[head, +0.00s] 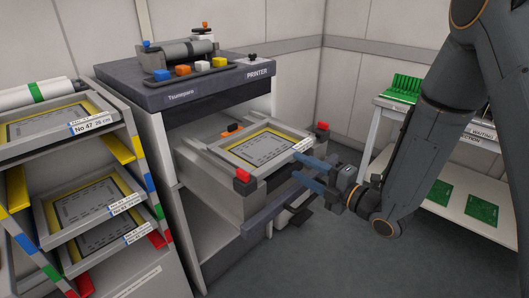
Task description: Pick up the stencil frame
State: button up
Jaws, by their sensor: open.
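A stencil frame (262,145) lies in the open front of the printer (215,85). It has a light grey rim, a yellow border, a grey sheet with dark marks and a white label on its front edge. Red blocks stand at the left and right front corners of the bay that holds it. My gripper (304,171) has blue fingers, one above the other in the picture, parted and pointing left at the frame's front right edge. I cannot tell whether a finger touches the frame. Nothing shows between the fingers.
A rack (136,140) with colour-marked posts at the left holds several more stencil frames on tilted shelves. A white trolley (470,215) with green boards stands at the right, partly behind my arm. Grey floor is clear between printer and trolley.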

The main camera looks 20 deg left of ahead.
aim_at(287, 160)
jog(key=shift+a, duration=0.8)
jog(key=p+x, duration=0.2)
jog(key=x, duration=0.4)
jog(key=shift+w+a, duration=0.15)
jog(key=shift+w, duration=0.15)
jog(key=shift+c, duration=0.3)
jog(key=shift+r, duration=0.1)
grip_shut()
